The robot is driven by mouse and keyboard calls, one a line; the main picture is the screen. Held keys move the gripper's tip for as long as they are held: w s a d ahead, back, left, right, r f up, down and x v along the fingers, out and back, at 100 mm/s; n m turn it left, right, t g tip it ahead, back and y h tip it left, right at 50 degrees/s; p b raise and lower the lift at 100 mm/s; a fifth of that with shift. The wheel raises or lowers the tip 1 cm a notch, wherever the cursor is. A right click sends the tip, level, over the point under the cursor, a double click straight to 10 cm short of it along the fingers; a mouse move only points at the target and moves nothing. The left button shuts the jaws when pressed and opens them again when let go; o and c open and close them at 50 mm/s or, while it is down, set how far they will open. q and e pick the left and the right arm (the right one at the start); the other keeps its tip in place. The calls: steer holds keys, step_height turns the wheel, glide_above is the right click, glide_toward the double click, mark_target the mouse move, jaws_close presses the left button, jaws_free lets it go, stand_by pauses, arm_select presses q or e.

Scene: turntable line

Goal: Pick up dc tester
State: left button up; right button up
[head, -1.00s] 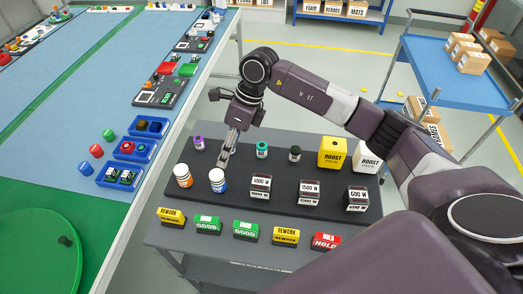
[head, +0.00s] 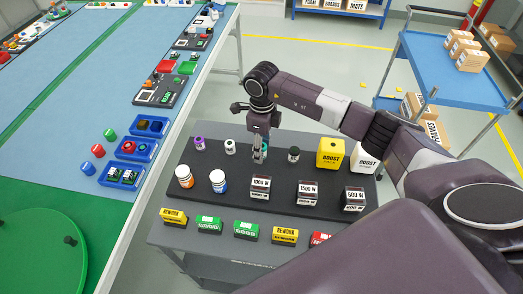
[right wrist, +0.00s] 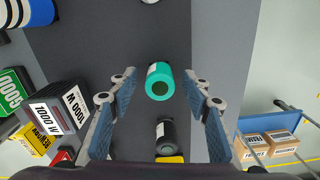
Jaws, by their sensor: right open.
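No label reading "dc tester" can be made out. A small cylinder with a teal top (right wrist: 158,80) stands on the dark mat (head: 330,183), in the back row of small cylinders. My right gripper (head: 259,155) is open above it in the head view and partly hides it. In the right wrist view the teal cylinder shows between the two open fingers, with clear gaps on both sides. Whether the fingertips are down at its height I cannot tell. My left gripper is not in view.
A black-topped cylinder (head: 294,154) stands right of the gripper; white (head: 230,147) and purple-topped (head: 199,143) ones stand left. A 1000 W block (head: 260,187) is close in front. The blue line table (head: 100,60) lies left.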

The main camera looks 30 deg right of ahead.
steer(key=shift+f, duration=0.15)
jaws_close()
stand_by(0.4)
